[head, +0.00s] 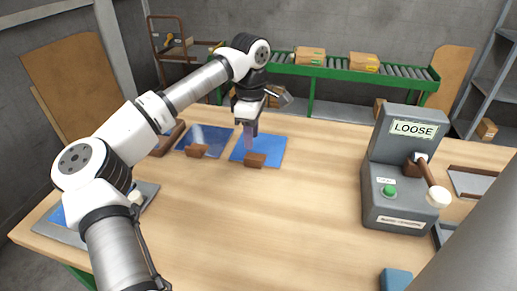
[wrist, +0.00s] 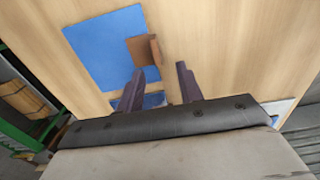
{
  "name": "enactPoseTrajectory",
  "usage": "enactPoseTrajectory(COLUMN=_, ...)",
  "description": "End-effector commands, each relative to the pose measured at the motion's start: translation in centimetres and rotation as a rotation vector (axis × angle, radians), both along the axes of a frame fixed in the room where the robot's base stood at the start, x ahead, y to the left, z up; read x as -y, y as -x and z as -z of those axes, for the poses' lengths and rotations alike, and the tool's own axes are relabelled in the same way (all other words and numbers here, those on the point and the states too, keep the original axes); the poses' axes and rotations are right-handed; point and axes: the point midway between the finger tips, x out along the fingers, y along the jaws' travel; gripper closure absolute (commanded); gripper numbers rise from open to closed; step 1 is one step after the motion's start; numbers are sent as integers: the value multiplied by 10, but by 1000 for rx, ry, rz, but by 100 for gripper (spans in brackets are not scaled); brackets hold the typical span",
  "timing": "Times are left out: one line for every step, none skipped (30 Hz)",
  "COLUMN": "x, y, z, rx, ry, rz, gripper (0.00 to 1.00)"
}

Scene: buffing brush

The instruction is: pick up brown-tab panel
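Two blue panels with brown tabs lie flat on the wooden table in the head view. The right panel (head: 272,146) has its brown tab (head: 255,160) at its near edge; the left panel (head: 212,136) has its tab (head: 197,151) at its near edge. My gripper (head: 248,143) points down over the right panel, close to its tab. In the wrist view a blue panel (wrist: 103,50) and its upright brown tab (wrist: 142,50) lie just beyond my gripper (wrist: 160,68). The fingers are apart, with nothing between them. Whether they touch the tab cannot be told.
A grey machine (head: 400,165) reading "LOOSE", with a green button and a brown-handled lever, stands at right. A blue block (head: 396,279) is at the near edge. A grey tray (head: 148,192) is at left, partly hidden by my arm. The table's middle is clear.

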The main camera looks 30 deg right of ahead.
Motion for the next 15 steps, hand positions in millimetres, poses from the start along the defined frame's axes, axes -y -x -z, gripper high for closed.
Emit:
enactPoseTrajectory(x=0, y=1, z=9, rx=-4, ry=2, rz=1, gripper=64)
enactPoseTrajectory(x=0, y=0, z=14, rx=-3, ry=1, rz=0, gripper=64)
enactPoseTrajectory(x=0, y=0, z=19, rx=-3, ry=1, rz=0, gripper=64)
enactPoseTrajectory(x=0, y=0, z=22, rx=-3, ry=1, rz=-1, gripper=64)
enactPoseTrajectory(x=0, y=0, z=25, rx=-3, ry=1, rz=-1, gripper=64)
enactPoseTrajectory(x=0, y=0, z=27, rx=-2, ry=2, rz=0, gripper=64)
enactPoseTrajectory(x=0, y=0, z=29, rx=-2, ry=3, rz=0, gripper=64)
enactPoseTrajectory(x=0, y=0, z=30, rx=-2, ry=3, rz=0, gripper=64)
enactPoseTrajectory(x=1, y=0, z=33, rx=-2, ry=3, rz=0, gripper=64)
enactPoseTrajectory(x=1, y=0, z=35, rx=-2, ry=3, rz=-1, gripper=64)
enactPoseTrajectory(x=2, y=-1, z=38, rx=-4, ry=3, rz=0, gripper=64)
enactPoseTrajectory(x=3, y=-1, z=43, rx=-5, ry=3, rz=0, gripper=64)
enactPoseTrajectory(x=4, y=-2, z=48, rx=-5, ry=3, rz=0, gripper=64)
enactPoseTrajectory(x=4, y=-3, z=53, rx=-6, ry=2, rz=0, gripper=64)
enactPoseTrajectory(x=5, y=-3, z=59, rx=-6, ry=2, rz=1, gripper=64)
